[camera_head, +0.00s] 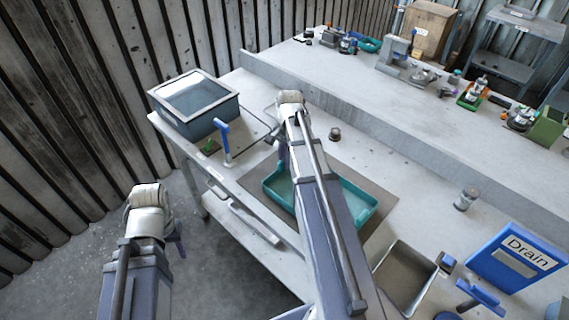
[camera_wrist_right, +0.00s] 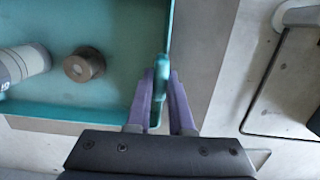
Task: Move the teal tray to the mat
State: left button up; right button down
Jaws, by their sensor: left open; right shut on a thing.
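The teal tray (camera_head: 358,203) is over the grey-brown mat (camera_head: 322,162) on the front bench, partly hidden behind my right arm. I cannot tell whether it rests on the mat or is held just above it. In the right wrist view, my right gripper (camera_wrist_right: 160,92) is shut on the rim of the tray (camera_wrist_right: 110,100). The tray holds a grey-white cylinder (camera_wrist_right: 25,65) and a brown ring-shaped part (camera_wrist_right: 84,65). The mat (camera_wrist_right: 205,50) shows beside the tray's edge. My left gripper (camera_head: 178,240) is open and empty, off the bench's front left edge.
A grey-blue tank (camera_head: 200,122) stands at the bench's left end, near a blue-handled tool (camera_head: 224,140). A grey tray (camera_head: 404,278) and a blue "Drain" bin (camera_head: 515,258) are at the right. A small metal part (camera_head: 334,134) lies behind the mat.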

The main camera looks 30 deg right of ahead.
jog(key=shift+f, duration=0.1)
jog(key=c, duration=0.8)
grip_release()
jog(key=shift+r, duration=0.25)
notch_tip(320, 180, up, 12)
jog(key=d+p, duration=0.1)
jog(key=p, duration=1.1)
jog(key=shift+w, duration=0.2)
jog(key=shift+f, duration=0.1)
